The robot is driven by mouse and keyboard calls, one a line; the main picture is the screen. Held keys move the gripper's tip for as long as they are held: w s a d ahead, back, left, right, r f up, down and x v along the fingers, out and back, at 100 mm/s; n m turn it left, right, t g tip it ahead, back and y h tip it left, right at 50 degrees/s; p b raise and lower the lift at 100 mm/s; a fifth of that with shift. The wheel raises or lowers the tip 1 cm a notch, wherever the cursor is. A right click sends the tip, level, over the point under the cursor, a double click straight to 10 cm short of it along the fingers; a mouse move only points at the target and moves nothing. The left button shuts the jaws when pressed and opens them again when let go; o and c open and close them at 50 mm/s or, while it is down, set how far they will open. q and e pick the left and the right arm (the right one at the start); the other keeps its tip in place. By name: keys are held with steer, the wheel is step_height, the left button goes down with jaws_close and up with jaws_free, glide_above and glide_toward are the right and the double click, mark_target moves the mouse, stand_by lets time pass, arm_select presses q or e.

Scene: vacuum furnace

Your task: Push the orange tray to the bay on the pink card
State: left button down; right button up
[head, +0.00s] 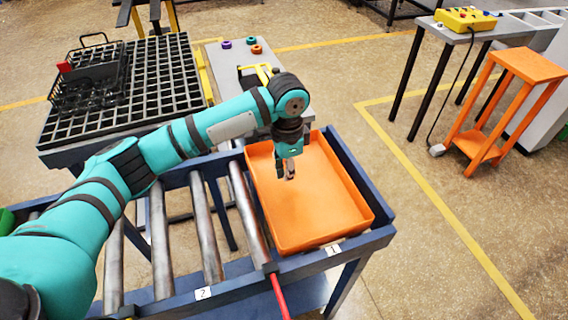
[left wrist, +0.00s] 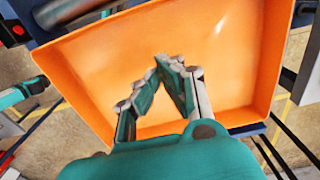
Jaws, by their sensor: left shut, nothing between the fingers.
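The orange tray (head: 315,215) sits on the roller conveyor at its right end, beside the label reading 1. It looks empty. My left gripper (head: 290,176) points down over the tray, shut and empty, with its fingertips inside the tray's outline. In the left wrist view, the shut fingers (left wrist: 165,62) are in front of the orange tray floor (left wrist: 215,50). I cannot tell whether the fingertips touch the tray. The pink card is not visible in these frames. My right gripper is not in view.
Bare rollers (head: 207,230) lie left of the tray, with a label reading 2 (head: 203,293) on the front rail. A red bar (head: 279,296) sticks out at the front. A black grid table (head: 130,95) with a wire basket stands behind. An orange stand (head: 520,75) is at the right.

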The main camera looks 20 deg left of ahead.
mark_target(272, 198)
arm_select(q)
step_height(272, 198, down, 6)
steer(key=shift+r+p, duration=0.15)
steer(key=shift+p, duration=0.25)
steer(key=s+a, duration=0.1)
steer(key=s+a+p, duration=0.1)
steer(key=a, duration=0.1)
steer(key=shift+r, duration=0.2)
steer(key=shift+s+a+p, duration=0.15)
steer(key=shift+a+p, duration=0.1)
steer(key=shift+p, duration=0.05)
steer(key=shift+f, duration=0.1)
steer(key=shift+d, duration=0.1)
